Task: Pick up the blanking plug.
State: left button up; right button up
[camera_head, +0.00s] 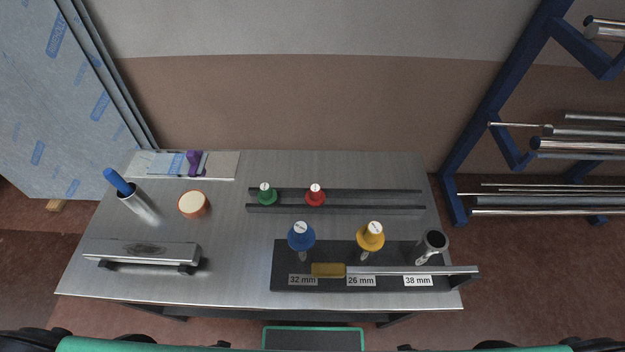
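Several coloured knob-like plugs with white-marked tops stand on the metal table; which one is the blanking plug I cannot tell. A green plug (265,195) and a red plug (315,195) stand side by side in a dark rail (385,199) towards the back. A blue plug (301,237) and a yellow plug (370,237) stand on the dark block (440,281) in front, behind the 32 mm and 26 mm labels. An open metal tube (431,245) stands behind the 38 mm label. Neither of my grippers shows clearly in this view.
A metal bar (415,270) with a yellow-brown piece (328,270) lies across the dark block. To the left are a metal cup (140,205) with a blue handle, a round orange-rimmed pot (193,205) and a metal bar block (142,251). A blue rack (497,103) with tubes stands right.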

aim_at(314, 197)
jog(key=k+l+z, duration=0.1)
jog(key=l+z, duration=0.15)
jog(key=l, duration=0.15)
jog(key=l+z, duration=0.25)
jog(key=k+l, duration=0.3)
jog(key=k, duration=0.2)
